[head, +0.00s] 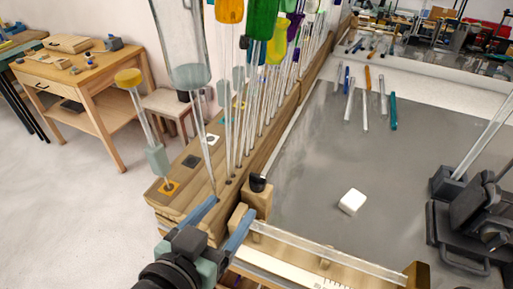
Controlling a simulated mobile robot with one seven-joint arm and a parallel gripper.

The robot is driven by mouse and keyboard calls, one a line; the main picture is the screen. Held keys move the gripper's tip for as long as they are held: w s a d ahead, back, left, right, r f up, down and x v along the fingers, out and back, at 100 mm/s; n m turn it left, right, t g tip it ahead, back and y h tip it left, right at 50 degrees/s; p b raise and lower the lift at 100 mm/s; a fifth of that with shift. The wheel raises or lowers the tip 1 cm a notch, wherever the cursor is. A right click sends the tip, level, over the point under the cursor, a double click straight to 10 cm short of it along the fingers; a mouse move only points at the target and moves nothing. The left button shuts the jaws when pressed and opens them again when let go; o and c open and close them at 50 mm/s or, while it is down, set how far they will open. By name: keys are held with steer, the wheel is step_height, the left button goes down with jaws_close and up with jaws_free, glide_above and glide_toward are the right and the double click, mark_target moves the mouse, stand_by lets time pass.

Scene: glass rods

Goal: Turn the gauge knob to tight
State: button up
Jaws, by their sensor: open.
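A small black knob (258,183) sits on top of a wooden block (257,202) at the near left corner of the grey work surface. It appears to be the gauge knob; no tight or loose marking on it is readable. A clear rod or channel and a pale ruled scale (325,283) run right from beside this block to another wooden end piece (415,278). My gripper (232,207) is open, with its two blue-grey fingers apart and nothing visible between them. It is at the bottom, just left of and nearer than the knob, not visibly touching it.
A wooden rack (187,208) with several upright glass rods and coloured hanging pieces stands close left of the knob. A white block (352,201) lies on the grey surface (300,180). A dark clamp-like device (475,215) stands right. The surface between is mostly clear.

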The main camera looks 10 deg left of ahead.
mark_target(256, 177)
steer(key=shift+g, duration=0.3)
steer(key=p+x, duration=0.5)
steer(key=x, duration=0.6)
steer(key=shift+w, duration=0.25)
steer(key=shift+c, duration=0.3)
jaws_close()
